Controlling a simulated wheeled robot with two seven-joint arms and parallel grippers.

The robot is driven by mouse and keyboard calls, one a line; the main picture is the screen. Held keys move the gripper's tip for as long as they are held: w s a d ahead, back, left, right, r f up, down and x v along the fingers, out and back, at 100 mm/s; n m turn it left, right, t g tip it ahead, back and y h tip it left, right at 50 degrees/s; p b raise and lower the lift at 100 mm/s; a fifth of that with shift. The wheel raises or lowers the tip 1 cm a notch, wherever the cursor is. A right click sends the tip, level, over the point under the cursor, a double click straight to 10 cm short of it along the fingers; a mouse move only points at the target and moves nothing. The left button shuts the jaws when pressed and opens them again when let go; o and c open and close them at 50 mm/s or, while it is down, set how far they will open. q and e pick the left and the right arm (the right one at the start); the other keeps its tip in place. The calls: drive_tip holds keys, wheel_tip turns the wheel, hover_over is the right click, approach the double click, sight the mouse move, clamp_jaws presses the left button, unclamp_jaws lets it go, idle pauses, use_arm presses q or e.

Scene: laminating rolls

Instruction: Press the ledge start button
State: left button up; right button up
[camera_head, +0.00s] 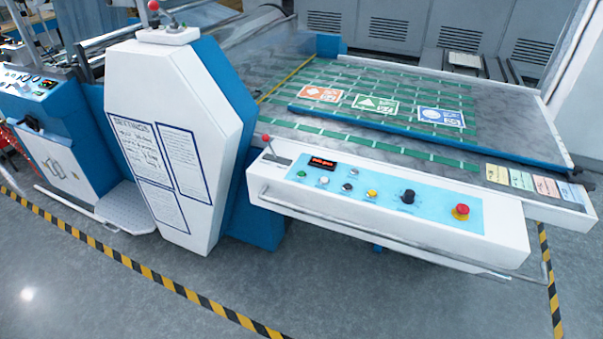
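The ledge (275,196) is a white console along the front of the laminating machine, with a light blue control panel (437,208) on its sloped top. A small green button (302,174) sits at the panel's left end, under a red-lit display (322,163). Button labels are too small to read, so I cannot confirm which one is start. Beside it are a white button (324,181), other small buttons, a yellow button (371,193), a black knob (408,196) and a red mushroom button (461,211). Neither of my grippers is in view.
A lever with a red ball (267,142) stands at the ledge's left end. A metal rail (380,235) runs along its front. A tall white housing (180,110) stands left of it. Yellow-black floor tape (130,263) crosses the grey floor, which is clear in front.

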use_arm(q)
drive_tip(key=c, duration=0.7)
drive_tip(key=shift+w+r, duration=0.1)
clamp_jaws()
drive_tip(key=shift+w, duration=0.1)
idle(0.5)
